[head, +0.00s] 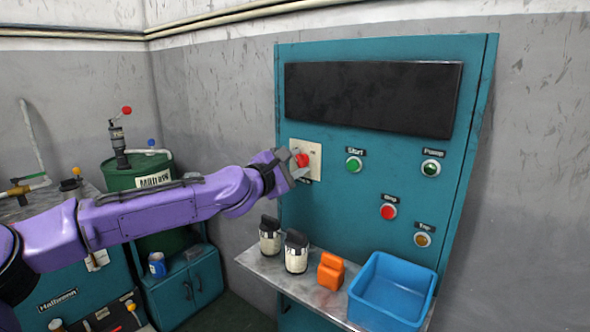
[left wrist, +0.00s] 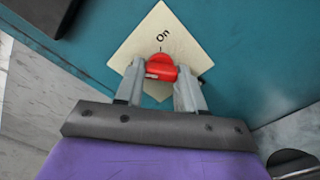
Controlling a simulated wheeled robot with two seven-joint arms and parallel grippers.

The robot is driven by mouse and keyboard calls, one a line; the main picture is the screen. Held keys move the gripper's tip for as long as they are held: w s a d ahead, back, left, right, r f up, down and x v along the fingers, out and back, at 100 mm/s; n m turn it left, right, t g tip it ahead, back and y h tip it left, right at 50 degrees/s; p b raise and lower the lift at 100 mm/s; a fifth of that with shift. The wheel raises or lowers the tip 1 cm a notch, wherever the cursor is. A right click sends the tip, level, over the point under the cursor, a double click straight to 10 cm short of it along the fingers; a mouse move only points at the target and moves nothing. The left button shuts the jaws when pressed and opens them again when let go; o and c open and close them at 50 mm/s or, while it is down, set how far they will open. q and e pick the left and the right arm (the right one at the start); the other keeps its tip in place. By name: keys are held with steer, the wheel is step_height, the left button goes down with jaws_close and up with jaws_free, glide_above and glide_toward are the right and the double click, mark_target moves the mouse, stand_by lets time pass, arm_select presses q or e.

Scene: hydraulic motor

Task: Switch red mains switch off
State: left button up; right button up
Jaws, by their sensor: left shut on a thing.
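The red mains switch (head: 302,160) sits on a cream plate (head: 315,150) at the left of the teal control panel. In the left wrist view the red switch (left wrist: 161,68) lies between the two grey fingers, and the plate (left wrist: 150,38) carries the word "On" above it. My left gripper (head: 293,163) reaches in from the left and is shut on the red switch. The gripper hides part of the switch and plate in the head view. My right gripper is not in view.
The teal panel has a dark screen (head: 372,98), a green Start button (head: 354,165) and a red Stop button (head: 388,212). Below, a metal shelf (head: 262,268) holds two dark-topped jars (head: 296,252), an orange block (head: 331,272) and a blue bin (head: 430,292). A green drum (head: 124,178) stands left.

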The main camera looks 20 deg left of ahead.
arm_select(q)
steer(key=shift+f+n+b, duration=0.1)
steer(key=shift+n+b, duration=0.25)
steer(key=shift+n, duration=0.65)
steer(key=o, duration=1)
steer(key=shift+o, duration=0.2)
